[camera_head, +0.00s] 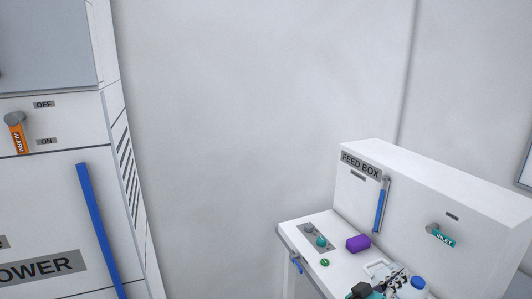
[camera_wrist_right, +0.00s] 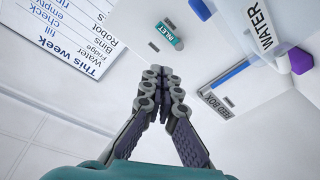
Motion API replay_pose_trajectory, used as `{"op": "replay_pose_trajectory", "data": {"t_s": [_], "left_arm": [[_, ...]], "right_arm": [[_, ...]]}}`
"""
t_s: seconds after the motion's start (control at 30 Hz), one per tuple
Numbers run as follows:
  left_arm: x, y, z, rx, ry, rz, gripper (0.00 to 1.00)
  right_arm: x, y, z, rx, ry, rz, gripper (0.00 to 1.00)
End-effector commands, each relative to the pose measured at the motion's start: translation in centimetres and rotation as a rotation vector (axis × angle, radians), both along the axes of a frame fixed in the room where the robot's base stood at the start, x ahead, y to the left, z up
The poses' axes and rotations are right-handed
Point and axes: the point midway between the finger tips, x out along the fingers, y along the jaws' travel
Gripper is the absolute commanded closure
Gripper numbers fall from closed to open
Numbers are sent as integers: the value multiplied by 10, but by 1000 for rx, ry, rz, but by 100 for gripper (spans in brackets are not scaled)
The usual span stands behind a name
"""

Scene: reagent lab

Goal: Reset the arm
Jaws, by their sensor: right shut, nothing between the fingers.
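My right gripper (camera_head: 392,283) shows at the bottom right of the head view, over the white counter in front of the feed box (camera_head: 480,220). In the wrist view my right gripper (camera_wrist_right: 161,92) has its two fingers together at the tips, with nothing between them. My left gripper is not in view. A blue-capped bottle (camera_head: 418,283) stands just right of the right gripper in the head view. In the wrist view a bottle labelled WATER (camera_wrist_right: 264,36) is at the top right, apart from the fingertips.
A purple block (camera_head: 358,243), a green button (camera_head: 325,262) and a teal knob (camera_head: 320,241) are on the counter (camera_head: 300,222). The feed box has a blue handle (camera_head: 379,210) and a teal INLET lever (camera_head: 440,235). A white cabinet (camera_head: 45,195) stands left.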

Motion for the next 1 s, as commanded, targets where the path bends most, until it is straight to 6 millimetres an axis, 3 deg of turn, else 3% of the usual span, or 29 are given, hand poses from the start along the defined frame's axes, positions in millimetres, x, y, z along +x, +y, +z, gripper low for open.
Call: {"op": "replay_pose_trajectory", "data": {"t_s": [0.23, 0.43, 0.6, 0.7, 0.83, 1.0], "left_arm": [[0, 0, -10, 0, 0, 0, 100], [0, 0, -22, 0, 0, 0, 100], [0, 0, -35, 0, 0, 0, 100], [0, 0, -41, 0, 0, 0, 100], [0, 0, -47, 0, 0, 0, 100], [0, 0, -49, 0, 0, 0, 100]], "right_arm": [[-22, -8, -38, 178, 174, 17, 100], [-59, 7, -89, 411, 376, 101, 100], [-106, 57, -140, 678, 551, 291, 100], [-129, 94, -157, 806, 603, 420, 100], [-149, 132, -166, 917, 625, 561, 100], [-160, 156, -167, 978, 624, 650, 100]]}}
